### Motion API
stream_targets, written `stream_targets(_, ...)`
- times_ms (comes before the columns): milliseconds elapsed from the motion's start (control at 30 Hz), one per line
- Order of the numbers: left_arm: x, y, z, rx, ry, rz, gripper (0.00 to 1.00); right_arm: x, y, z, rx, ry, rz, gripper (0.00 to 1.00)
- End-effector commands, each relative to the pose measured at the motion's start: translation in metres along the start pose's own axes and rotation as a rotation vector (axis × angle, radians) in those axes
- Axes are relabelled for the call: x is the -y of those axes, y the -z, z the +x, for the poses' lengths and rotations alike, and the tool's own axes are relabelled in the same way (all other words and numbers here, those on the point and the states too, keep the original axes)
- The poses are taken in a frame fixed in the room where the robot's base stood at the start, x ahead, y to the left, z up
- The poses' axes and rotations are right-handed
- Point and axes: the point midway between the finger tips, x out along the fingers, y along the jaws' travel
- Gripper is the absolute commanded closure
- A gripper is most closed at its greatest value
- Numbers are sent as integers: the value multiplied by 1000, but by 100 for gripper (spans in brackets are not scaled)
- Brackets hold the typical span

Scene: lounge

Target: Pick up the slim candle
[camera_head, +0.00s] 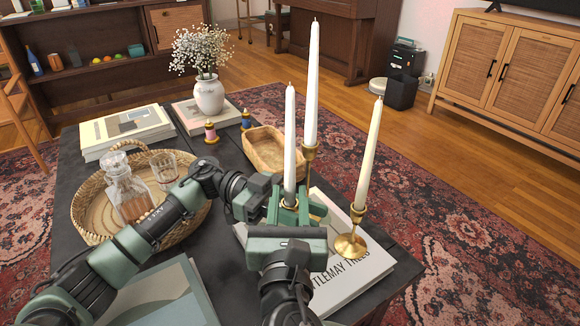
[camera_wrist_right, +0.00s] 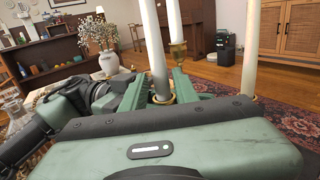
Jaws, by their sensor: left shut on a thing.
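Three slim taper candles stand upright in brass holders: a white left candle (camera_head: 290,140), a taller white middle candle (camera_head: 312,85) and a cream right candle (camera_head: 369,155). My left gripper (camera_head: 287,216) is at the foot of the left candle and shut on its brass holder, mostly hidden by fingers. My right gripper (camera_head: 291,204) reaches in from below, and its green fingers stand apart on either side of the same candle's foot. In the right wrist view the left candle (camera_wrist_right: 154,50) rises between these fingers, with its brass cup (camera_wrist_right: 161,98) below.
The dark table also bears a book (camera_head: 355,277) under the holders, a wooden bowl (camera_head: 262,142), a wicker tray (camera_head: 84,213) with a glass decanter (camera_head: 127,190), and a flower vase (camera_head: 209,96). The middle and right candles stand close to my grippers.

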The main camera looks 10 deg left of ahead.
Motion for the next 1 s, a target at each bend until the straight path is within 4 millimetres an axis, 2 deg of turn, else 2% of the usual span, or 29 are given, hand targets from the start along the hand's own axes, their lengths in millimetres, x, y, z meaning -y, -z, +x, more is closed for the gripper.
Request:
stream_targets(400, 0, -1, 0, 1, -1, -4, 100, 1, 5, 50, 2, 0, -2, 70)
stream_targets(667, 0, -1, 0, 1, -1, -4, 100, 1, 5, 53, 1, -1, 0, 70)
stream_targets(767, 0, -1, 0, 1, -1, -4, 100, 1, 5, 52, 1, -1, 0, 95)
stream_targets(800, 0, -1, 0, 1, -1, -4, 100, 1, 5, 52, 1, -1, 0, 100)
stream_targets(1000, 0, -1, 0, 1, -1, -4, 100, 1, 5, 52, 1, -1, 0, 100)
